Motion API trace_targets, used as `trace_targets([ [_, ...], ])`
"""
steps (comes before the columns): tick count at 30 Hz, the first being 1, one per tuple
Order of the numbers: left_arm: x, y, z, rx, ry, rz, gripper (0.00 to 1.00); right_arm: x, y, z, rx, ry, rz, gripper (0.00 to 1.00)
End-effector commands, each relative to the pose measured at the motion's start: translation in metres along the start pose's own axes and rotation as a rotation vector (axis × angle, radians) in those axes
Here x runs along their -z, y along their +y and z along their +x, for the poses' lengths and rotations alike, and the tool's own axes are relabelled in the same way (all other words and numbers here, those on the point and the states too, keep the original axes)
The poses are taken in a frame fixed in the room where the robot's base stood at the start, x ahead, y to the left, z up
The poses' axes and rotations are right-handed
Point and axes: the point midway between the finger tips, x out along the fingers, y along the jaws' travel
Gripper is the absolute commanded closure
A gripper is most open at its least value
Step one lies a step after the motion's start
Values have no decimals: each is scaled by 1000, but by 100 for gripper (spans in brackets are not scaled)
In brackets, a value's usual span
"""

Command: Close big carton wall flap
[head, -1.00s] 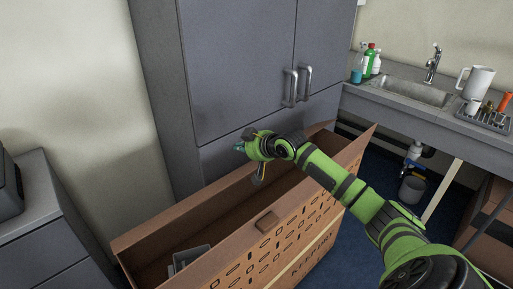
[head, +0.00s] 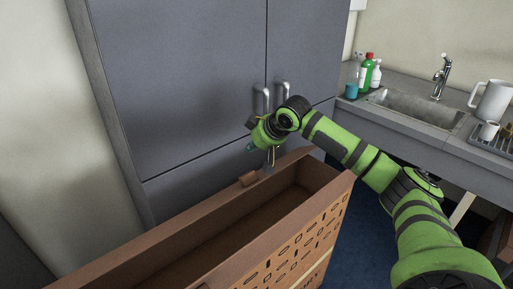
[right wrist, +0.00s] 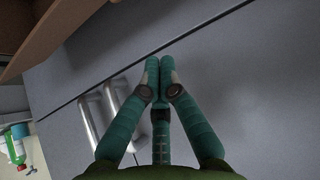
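The big brown carton (head: 302,239) stands open at the top in front of the grey cabinet, its long inside visible and its near wall printed with dark marks. A carton edge (right wrist: 70,25) shows at upper left there. My left gripper is out of view.
The grey cabinet (head: 190,80) with two metal handles (head: 262,100) stands right behind the carton and gripper. A counter with a sink (head: 415,108), bottles (head: 366,75) and a white jug (head: 492,100) is at right. Blue floor shows below it.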

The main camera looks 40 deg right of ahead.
Motion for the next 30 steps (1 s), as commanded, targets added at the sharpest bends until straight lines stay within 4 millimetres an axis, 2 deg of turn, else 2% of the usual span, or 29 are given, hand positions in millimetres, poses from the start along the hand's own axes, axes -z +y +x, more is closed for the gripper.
trace_targets([
  [6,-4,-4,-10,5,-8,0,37,1,-1,47,2,-2,3,100],
  [11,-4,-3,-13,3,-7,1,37,1,-1,76,1,0,2,100],
  [15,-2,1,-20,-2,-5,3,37,-23,1,79,-2,-4,-3,100],
  [18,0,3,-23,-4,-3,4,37,-32,1,82,-2,-1,-2,100],
  [30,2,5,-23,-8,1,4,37,-39,0,84,-1,2,-1,100],
])
